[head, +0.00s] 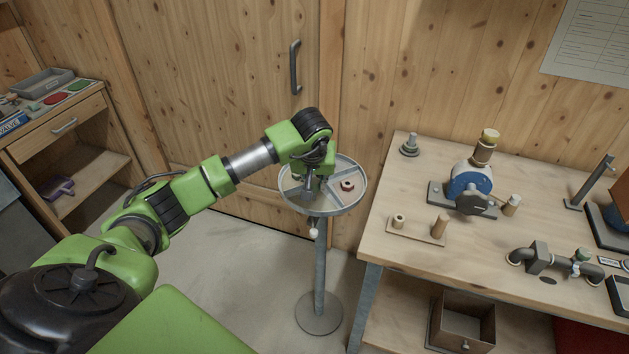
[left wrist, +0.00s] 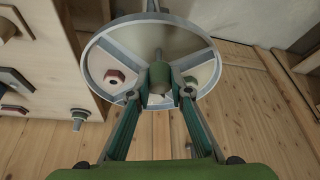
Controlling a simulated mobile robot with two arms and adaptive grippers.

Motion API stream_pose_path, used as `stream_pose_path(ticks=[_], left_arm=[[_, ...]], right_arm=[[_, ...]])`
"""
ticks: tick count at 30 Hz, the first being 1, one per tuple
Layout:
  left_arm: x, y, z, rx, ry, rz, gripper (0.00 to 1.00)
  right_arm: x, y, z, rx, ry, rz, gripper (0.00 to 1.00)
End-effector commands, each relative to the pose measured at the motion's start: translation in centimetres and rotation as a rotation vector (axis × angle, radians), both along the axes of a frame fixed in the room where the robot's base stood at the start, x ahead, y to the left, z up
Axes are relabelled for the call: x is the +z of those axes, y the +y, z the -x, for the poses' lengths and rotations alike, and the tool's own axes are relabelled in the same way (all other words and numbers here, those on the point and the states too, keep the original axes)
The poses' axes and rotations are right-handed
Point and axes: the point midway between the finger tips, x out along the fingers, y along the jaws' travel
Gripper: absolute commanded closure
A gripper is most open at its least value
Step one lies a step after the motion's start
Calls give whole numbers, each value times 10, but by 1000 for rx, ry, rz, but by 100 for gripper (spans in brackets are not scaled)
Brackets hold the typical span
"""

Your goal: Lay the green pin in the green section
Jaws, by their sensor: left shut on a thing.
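A round grey tray (head: 358,200) on a tall stand is split by raised dividers into sections; the left wrist view also shows its rim (left wrist: 88,62). My left gripper (head: 309,190) reaches down over the tray from the left. In the left wrist view its fingertips (left wrist: 159,92) are shut on a dull green cylinder, the green pin (left wrist: 160,75), near where the dividers meet. I cannot tell whether the pin touches the tray floor. In the head view the gripper hides the pin. No section's colour reads clearly as green. My right gripper is not in view.
A red nut-like part (head: 347,185) lies in another tray section. A wooden workbench (head: 400,262) with a blue pump (head: 468,184) and pipe parts stands close on the right. A wooden cabinet (head: 85,121) stands at the far left. Floor around the stand's base (head: 319,314) is clear.

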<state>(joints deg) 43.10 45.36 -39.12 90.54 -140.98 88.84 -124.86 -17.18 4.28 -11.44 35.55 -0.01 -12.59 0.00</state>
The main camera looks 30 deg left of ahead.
Motion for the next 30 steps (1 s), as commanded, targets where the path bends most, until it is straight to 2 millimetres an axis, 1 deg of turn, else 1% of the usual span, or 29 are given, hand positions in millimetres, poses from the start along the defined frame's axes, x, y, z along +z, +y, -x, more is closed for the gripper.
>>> stream_pose_path(ticks=[2,3,4,5,14,17,18,20,23,30], left_arm=[[-4,0,0,0,-1,0,100],[-2,0,0,0,-1,0,73],[-2,0,0,0,-1,0,65],[-2,0,0,0,-1,0,64],[-2,0,0,0,0,0,64],[3,0,0,0,0,1,64],[5,-1,1,0,-2,0,64],[13,-2,2,-1,-6,0,64],[30,-6,10,-3,-7,-3,64],[78,-17,28,-2,-6,-2,64]], right_arm=[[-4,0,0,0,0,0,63],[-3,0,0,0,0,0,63],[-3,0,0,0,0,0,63],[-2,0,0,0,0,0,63],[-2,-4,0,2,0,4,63],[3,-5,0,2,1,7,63],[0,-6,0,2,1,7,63],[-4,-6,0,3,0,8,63],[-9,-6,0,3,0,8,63],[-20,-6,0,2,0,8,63]])
